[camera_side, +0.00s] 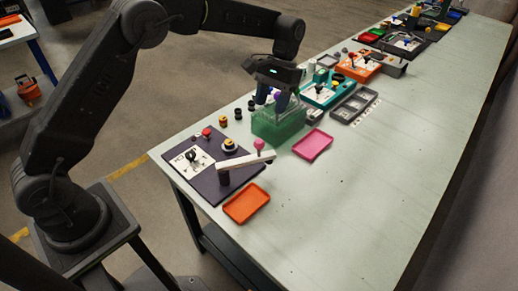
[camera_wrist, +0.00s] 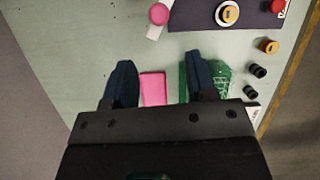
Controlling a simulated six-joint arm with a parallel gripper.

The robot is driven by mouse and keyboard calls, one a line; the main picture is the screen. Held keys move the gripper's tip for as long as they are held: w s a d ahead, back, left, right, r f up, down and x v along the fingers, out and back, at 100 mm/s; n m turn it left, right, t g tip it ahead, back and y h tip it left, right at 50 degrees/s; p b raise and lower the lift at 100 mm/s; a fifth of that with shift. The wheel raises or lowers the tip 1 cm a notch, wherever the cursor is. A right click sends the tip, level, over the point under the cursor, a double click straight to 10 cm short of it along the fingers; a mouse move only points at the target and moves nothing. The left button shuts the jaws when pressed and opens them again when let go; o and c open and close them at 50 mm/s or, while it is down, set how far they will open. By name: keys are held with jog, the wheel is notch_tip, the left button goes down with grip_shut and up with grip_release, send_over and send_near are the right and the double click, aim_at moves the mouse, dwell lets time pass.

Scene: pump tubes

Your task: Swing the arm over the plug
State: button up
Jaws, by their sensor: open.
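A white swing arm (camera_side: 246,160) is pivoted on a dark post (camera_side: 223,175) at the near side of a dark board (camera_side: 205,188). It carries a pink knob (camera_side: 259,146) near its outer end, which points away from the board. In the wrist view the knob (camera_wrist: 158,13) and part of the white arm (camera_wrist: 154,33) show at the top. A round yellow-and-white piece (camera_side: 229,146), perhaps the plug, sits uncovered on the board and shows in the wrist view (camera_wrist: 227,13). My gripper (camera_side: 272,98) is open and empty above the green bin, apart from the knob.
The translucent green bin (camera_side: 277,130) stands behind the board, with a pink tray (camera_side: 312,145) to its right. An orange tray (camera_side: 246,204) lies in front. A red button (camera_side: 207,132) and small black and orange pieces stand near the left table edge. The right of the table is clear.

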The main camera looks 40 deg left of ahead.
aim_at(259, 150)
jog(key=x, duration=1.4)
jog(key=shift+f, duration=0.15)
jog(key=shift+c, duration=0.4)
grip_shut()
